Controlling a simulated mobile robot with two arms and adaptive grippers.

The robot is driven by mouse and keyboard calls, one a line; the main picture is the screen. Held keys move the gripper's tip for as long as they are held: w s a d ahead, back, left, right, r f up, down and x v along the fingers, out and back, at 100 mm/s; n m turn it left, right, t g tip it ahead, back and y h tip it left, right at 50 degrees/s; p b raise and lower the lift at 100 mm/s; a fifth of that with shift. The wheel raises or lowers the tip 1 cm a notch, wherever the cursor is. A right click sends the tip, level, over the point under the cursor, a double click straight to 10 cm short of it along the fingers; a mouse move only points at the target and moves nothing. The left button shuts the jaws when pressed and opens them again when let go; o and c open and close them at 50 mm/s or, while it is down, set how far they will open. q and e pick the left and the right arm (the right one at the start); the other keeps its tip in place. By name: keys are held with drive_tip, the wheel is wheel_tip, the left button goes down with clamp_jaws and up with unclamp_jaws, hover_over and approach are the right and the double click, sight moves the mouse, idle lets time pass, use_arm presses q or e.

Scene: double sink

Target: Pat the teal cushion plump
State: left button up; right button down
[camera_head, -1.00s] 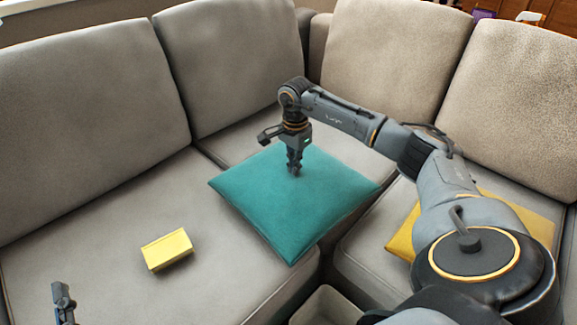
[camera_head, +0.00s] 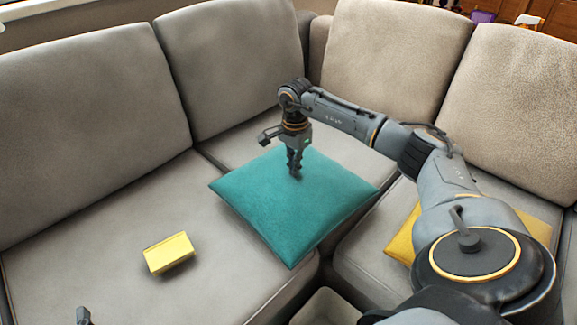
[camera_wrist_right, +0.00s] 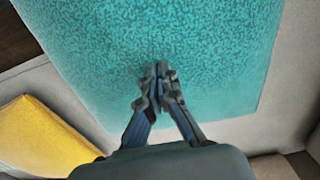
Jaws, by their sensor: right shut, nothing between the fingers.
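The teal cushion (camera_head: 300,215) lies flat on the corner seat of the grey sofa. It fills most of the right wrist view (camera_wrist_right: 220,60). My right gripper (camera_head: 296,174) points straight down over the middle of the cushion, its fingers shut and empty. The shut fingertips (camera_wrist_right: 158,72) are at or very near the teal fabric, with a small dark patch by them; I cannot tell for sure whether they press in. Of my left gripper (camera_head: 84,317), only a small part shows at the bottom edge of the head view, so its fingers cannot be judged.
A yellow box-shaped object (camera_head: 169,253) lies on the left seat. A yellow cushion (camera_head: 400,243) lies on the right seat, partly behind my right arm. Grey back cushions (camera_head: 235,60) stand along the back.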

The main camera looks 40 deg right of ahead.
use_arm(q)
drive_tip(key=shift+r, duration=0.1)
use_arm(e)
drive_tip(key=shift+f, duration=0.5)
drive_tip(key=shift+f+b, duration=0.2)
drive_tip(key=shift+b, duration=0.15)
drive_tip(key=shift+r+p, duration=0.7)
use_arm(q)
drive_tip(key=shift+s+a+f+g+y, duration=0.15)
drive_tip(key=shift+f+g, duration=0.2)
drive_tip(key=shift+f, duration=0.25)
drive_tip(key=shift+s+a+f+g+y, duration=0.1)
drive_tip(key=shift+s+f+g, duration=0.05)
drive_tip(key=shift+f+g, duration=0.35)
drive_tip(key=shift+s+a+f+g+y, duration=0.15)
drive_tip(key=shift+f+g, duration=0.1)
drive_tip(key=shift+f, duration=0.4)
use_arm(e)
drive_tip(key=shift+r, duration=0.1)
